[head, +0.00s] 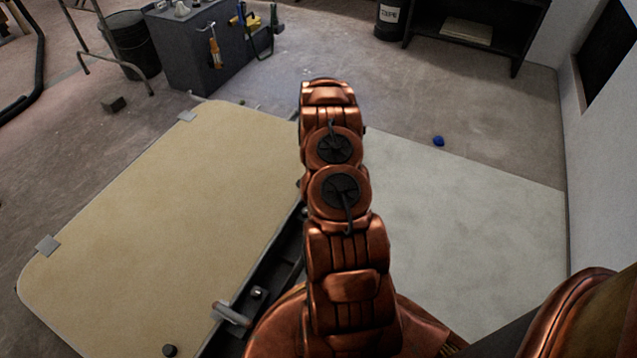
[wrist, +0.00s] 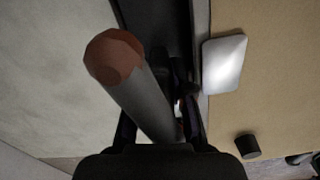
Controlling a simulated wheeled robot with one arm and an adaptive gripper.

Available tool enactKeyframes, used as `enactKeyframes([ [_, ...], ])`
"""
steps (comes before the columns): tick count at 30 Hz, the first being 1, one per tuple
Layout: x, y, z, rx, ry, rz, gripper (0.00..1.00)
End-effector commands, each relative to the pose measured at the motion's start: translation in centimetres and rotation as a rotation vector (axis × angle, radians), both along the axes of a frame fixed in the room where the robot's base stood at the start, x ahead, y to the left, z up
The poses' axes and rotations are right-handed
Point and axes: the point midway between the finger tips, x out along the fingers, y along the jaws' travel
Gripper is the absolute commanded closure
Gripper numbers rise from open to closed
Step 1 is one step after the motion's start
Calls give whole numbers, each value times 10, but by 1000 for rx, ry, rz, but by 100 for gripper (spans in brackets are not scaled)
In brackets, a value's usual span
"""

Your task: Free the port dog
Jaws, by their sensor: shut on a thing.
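In the wrist view a grey round handle (wrist: 142,100) with a faceted reddish-brown end cap points up toward the camera. It looks like the grip of a dog lever; whether it is the port one I cannot tell. My gripper (wrist: 160,122) is shut on it low down, a dark finger on each side. The lever's base is hidden. In the head view my copper arm hides my gripper and this handle. Another light grey lever (head: 231,314) lies at the near right edge of the beige panel (head: 175,215).
Silver plates sit on the panel's edges, one (head: 47,245) at left and another (wrist: 224,64) beside my gripper in the wrist view. A dark knob (wrist: 248,146) stands on the panel. A dark channel (head: 275,270) runs along it. Pale floor (head: 465,235) at right is clear.

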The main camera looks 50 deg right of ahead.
Motion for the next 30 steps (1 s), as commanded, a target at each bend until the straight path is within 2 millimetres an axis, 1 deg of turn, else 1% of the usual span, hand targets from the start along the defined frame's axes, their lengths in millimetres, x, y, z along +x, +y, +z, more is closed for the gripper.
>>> enactKeyframes([
  [1,1,0,6,-1,-1,-31,100],
  [6,0,0,4,0,-1,-130,100],
  [12,0,-1,3,-1,-1,-201,100],
  [29,0,-3,1,-3,-4,-238,100],
  [30,-1,-3,1,-3,-4,-238,77],
])
